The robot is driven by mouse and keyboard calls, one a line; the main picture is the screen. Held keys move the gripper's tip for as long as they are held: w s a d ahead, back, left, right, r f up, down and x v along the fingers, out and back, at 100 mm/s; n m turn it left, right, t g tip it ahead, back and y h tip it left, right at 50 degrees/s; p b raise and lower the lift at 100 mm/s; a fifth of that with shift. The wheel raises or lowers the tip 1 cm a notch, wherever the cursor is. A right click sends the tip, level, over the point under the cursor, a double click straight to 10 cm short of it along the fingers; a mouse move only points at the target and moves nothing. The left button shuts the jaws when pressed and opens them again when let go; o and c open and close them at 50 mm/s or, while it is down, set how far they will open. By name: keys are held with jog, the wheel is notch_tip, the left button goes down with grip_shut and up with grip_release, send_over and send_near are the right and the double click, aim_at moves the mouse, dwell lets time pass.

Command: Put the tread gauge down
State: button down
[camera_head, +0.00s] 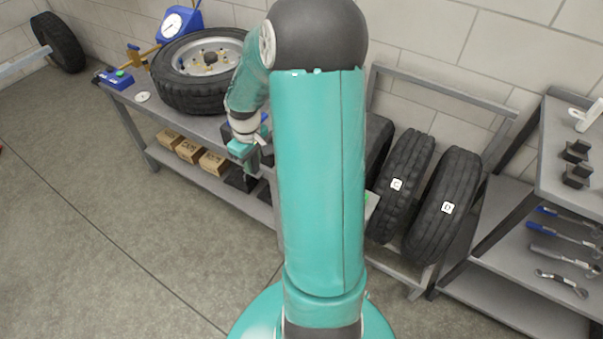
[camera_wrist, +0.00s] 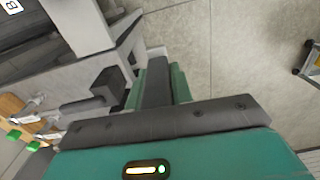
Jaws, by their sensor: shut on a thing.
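My gripper (camera_head: 246,160) is at the front edge of the grey workbench (camera_head: 128,98), partly hidden by my own arm in the head view. In the wrist view my gripper (camera_wrist: 158,72) is shut on a dark grey piece (camera_wrist: 157,88) between its green fingers. I take this piece to be the tread gauge; its far end and any markings are hidden. I cannot tell whether it touches the bench. A dark block with a round bar (camera_wrist: 108,86) is beside the fingers on the left in the wrist view.
A tyre on a silver wheel (camera_head: 200,72) lies on the bench, before a blue dial gauge (camera_head: 172,27). A blue box (camera_head: 117,79) is at the bench's left end. Tyres C (camera_head: 402,170) and D (camera_head: 442,215) stand right.

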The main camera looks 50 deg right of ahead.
jog(key=s+d, duration=0.5)
jog(key=s, duration=0.9)
jog(key=w+d+f, duration=0.2)
jog(key=d+f, duration=0.1)
jog(key=w+d+f, duration=0.2)
jog(key=w+d, duration=0.1)
jog(key=d, duration=0.1)
jog(key=w+d+f, duration=0.3)
jog(key=shift+w+d+f, duration=0.15)
jog(key=shift+d+f, duration=0.1)
jog(key=shift+f, duration=0.05)
jog(key=shift+w+d+f, duration=0.2)
jog(key=shift+d+f, duration=0.1)
jog(key=shift+f, duration=1.6)
jog(key=shift+f, duration=0.2)
jog(key=c, duration=1.2)
grip_release()
jog(key=shift+c, duration=0.2)
